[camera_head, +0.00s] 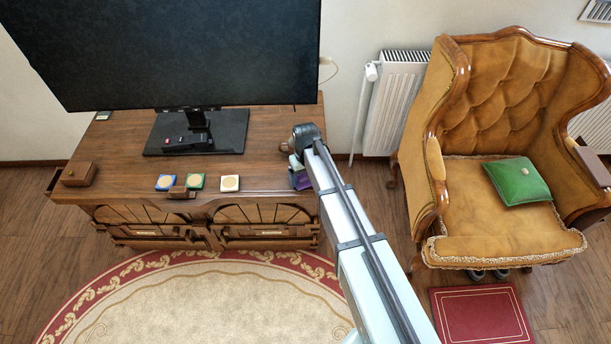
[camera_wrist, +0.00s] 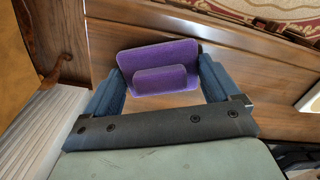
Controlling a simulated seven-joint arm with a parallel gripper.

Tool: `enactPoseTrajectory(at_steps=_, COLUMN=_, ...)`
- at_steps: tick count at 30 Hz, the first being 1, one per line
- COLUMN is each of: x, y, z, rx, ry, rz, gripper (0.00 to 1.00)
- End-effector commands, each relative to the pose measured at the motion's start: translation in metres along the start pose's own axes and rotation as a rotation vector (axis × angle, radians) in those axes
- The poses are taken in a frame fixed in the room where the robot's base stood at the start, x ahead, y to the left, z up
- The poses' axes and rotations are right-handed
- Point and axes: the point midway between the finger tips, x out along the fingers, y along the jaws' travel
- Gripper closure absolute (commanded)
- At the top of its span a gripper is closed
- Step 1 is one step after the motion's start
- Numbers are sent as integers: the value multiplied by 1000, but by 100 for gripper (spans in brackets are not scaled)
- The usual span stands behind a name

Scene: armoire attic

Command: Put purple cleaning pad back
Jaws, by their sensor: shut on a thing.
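The purple cleaning pad (camera_wrist: 150,58) is a flat purple piece with a smaller raised purple block on it. In the wrist view it sits between the two blue-grey fingers of my gripper (camera_wrist: 163,80), which is shut on it. In the head view my gripper (camera_head: 297,166) is at the right end of the wooden cabinet (camera_head: 255,170), near its front corner. Only a bit of the purple pad (camera_head: 301,180) shows there, partly hidden by my arm. I cannot tell whether the pad touches the cabinet top.
A large TV (camera_head: 175,50) stands on the cabinet. A small brown box (camera_head: 78,173) is at the left. An armchair (camera_head: 500,150) and radiator (camera_head: 395,100) stand to the right.

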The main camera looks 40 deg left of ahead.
Motion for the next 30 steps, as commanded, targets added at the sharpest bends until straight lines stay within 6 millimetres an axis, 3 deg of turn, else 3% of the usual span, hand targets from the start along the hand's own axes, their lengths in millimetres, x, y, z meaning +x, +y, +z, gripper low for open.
enactPoseTrajectory(at_steps=12, x=4, y=0, z=0, rx=0, ry=1, rz=0, gripper=39)
enactPoseTrajectory(at_steps=13, x=4, y=0, z=0, rx=0, ry=1, rz=0, gripper=8)
enactPoseTrajectory(at_steps=15, x=4, y=0, z=0, rx=0, ry=1, rz=0, gripper=1)
enactPoseTrajectory(at_steps=25, x=0, y=0, z=0, rx=0, ry=1, rz=0, gripper=0)
enactPoseTrajectory(at_steps=30, x=-18, y=0, z=0, rx=0, ry=3, rz=1, gripper=0)
